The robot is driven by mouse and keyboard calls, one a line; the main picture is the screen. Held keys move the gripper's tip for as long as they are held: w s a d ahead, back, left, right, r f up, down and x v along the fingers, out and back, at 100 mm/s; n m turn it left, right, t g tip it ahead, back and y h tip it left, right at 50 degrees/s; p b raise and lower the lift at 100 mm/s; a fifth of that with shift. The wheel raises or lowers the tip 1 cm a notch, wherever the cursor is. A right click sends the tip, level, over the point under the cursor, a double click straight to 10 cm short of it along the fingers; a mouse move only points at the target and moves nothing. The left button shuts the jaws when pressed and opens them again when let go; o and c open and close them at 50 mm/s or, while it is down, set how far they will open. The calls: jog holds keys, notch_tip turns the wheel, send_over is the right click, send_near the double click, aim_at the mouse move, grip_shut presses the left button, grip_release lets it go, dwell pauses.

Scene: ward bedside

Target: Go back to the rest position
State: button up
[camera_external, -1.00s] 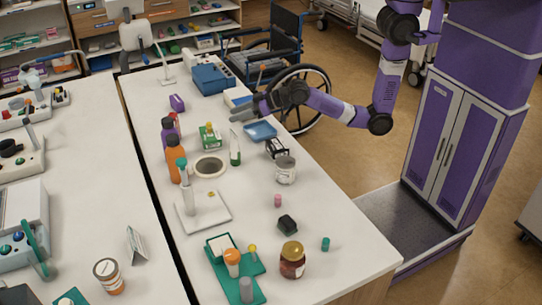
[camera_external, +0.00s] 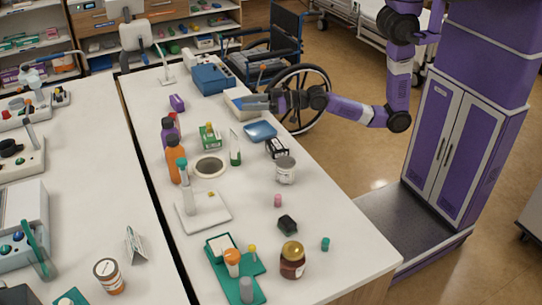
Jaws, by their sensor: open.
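My gripper (camera_external: 256,103) is at the end of my purple and grey arm, which reaches left from my column over the right edge of the white table (camera_external: 335,240). The gripper is above the far right part of the table, close to a pale box (camera_external: 242,111) and behind a blue tray (camera_external: 261,131). Its fingers point left and nothing shows between them. The fingers are small in this view.
A blue case (camera_external: 212,79) stands at the far end of the table. A wheelchair (camera_external: 285,75) is behind my forearm. A black and white box (camera_external: 277,148), a jar (camera_external: 286,170) and bottles (camera_external: 174,158) stand nearer.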

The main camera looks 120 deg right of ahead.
jog(key=s+a+f+n+y, duration=0.1)
jog(key=s+a+f+y, duration=0.1)
jog(key=s+a, duration=0.6)
jog(key=s+a+f+n+g+y, duration=0.15)
jog(key=s+a, duration=0.25)
jog(key=s, duration=0.9)
jog(key=s+a+f+n+y, duration=0.2)
jog(key=s+a+y, duration=0.1)
jog(key=s+a, duration=0.55)
notch_tip(320, 180, down, 42)
jog(key=s+d+b, duration=0.1)
jog(key=b, duration=4.1)
jog(key=shift+s+d+b, duration=0.2)
jog(key=shift+d+b, duration=0.1)
jog(key=shift+d, duration=0.1)
